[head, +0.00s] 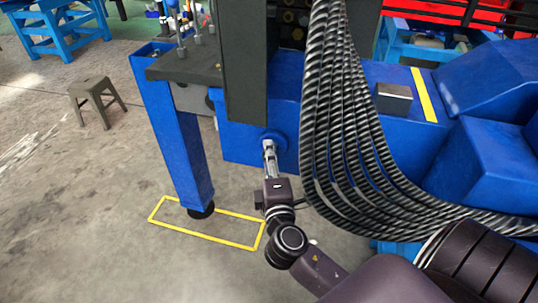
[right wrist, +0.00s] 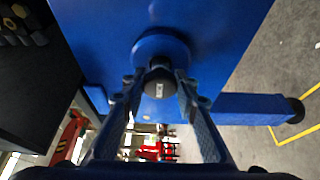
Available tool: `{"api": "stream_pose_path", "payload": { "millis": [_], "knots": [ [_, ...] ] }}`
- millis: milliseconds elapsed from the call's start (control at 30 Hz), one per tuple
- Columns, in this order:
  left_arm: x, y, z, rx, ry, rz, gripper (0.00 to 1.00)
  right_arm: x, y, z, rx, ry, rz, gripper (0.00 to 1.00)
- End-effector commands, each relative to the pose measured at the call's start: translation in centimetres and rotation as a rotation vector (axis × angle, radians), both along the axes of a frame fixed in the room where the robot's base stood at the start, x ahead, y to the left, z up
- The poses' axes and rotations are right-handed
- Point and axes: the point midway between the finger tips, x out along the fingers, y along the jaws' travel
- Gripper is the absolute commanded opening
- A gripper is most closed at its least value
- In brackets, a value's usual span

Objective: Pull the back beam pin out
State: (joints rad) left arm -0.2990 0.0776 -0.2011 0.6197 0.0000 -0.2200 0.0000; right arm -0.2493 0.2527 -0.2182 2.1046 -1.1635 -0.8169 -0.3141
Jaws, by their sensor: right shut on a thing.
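The back beam pin (right wrist: 160,84) shows in the right wrist view as a dark, round-headed knob in front of a round blue collar (right wrist: 162,45) on the blue beam (right wrist: 215,30). My right gripper (right wrist: 160,92) is shut on the pin's head, one finger on each side. In the head view my right gripper (head: 269,152) reaches up to the blue collar on the beam's near face (head: 240,150). The fingers hide most of the pin there. How far the pin sits in the beam cannot be told. My left gripper is not in view.
A blue crane leg (head: 175,140) stands left of my right gripper, its foot by a yellow floor outline (head: 215,238). Thick black ribbed hoses (head: 335,110) hang close on the right. A small stool (head: 97,101) stands on open floor at the left.

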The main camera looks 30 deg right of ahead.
Motion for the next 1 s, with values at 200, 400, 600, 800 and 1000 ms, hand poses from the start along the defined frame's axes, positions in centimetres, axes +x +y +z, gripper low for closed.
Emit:
{"api": "stream_pose_path", "payload": {
  "millis": [200,400,600,800,1000],
  "knots": [
    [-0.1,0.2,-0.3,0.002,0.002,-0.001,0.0,-0.4,0.6,-0.4,0.004,0.004,0.002,0.0],
    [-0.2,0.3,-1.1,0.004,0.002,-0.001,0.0,-2.6,3.2,-0.5,0.007,0.004,0.003,0.0],
    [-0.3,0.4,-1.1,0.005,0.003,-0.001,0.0,-3.3,3.9,-0.3,0.003,0.004,0.002,0.0],
    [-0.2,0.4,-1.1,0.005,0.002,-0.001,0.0,-3.2,3.9,-0.3,0.004,0.006,0.004,0.29],
    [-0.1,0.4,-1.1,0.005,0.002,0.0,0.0,-3.2,3.8,-0.2,0.003,0.003,0.002,0.45]
  ]
}}
